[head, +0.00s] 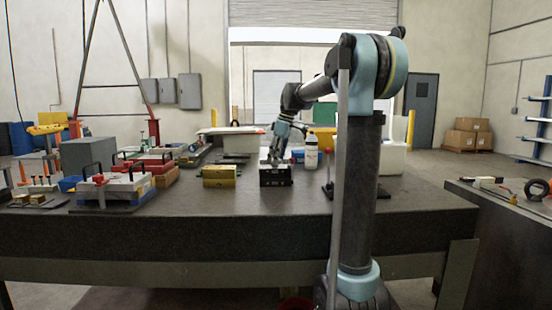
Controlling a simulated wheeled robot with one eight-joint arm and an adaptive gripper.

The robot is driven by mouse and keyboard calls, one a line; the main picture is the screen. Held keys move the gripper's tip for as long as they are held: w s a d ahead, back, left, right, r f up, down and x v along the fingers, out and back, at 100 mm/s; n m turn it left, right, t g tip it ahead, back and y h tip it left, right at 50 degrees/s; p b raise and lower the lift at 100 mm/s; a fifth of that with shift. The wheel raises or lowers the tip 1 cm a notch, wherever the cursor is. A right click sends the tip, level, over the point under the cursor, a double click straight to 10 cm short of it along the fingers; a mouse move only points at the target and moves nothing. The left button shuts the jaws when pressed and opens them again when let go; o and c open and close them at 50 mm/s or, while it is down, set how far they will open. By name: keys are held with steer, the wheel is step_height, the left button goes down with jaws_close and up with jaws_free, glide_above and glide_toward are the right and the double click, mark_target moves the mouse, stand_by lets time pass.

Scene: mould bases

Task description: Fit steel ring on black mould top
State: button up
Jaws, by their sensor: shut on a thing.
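The black mould (276,177) is a small dark block that stands near the middle of the dark table. My gripper (274,160) reaches down from the arm to the top of this mould. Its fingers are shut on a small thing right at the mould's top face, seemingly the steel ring. The ring is too small and too covered by the fingers to make out. I cannot tell whether it touches the mould or sits a little above it.
A yellow block (219,176) stands just left of the black mould. A white bottle (311,151) stands behind to the right. Mould bases with black handles (112,188) crowd the left. The table front (250,203) is clear.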

steer(key=shift+f, duration=0.55)
stand_by(0.4)
steer(key=o, duration=1.3)
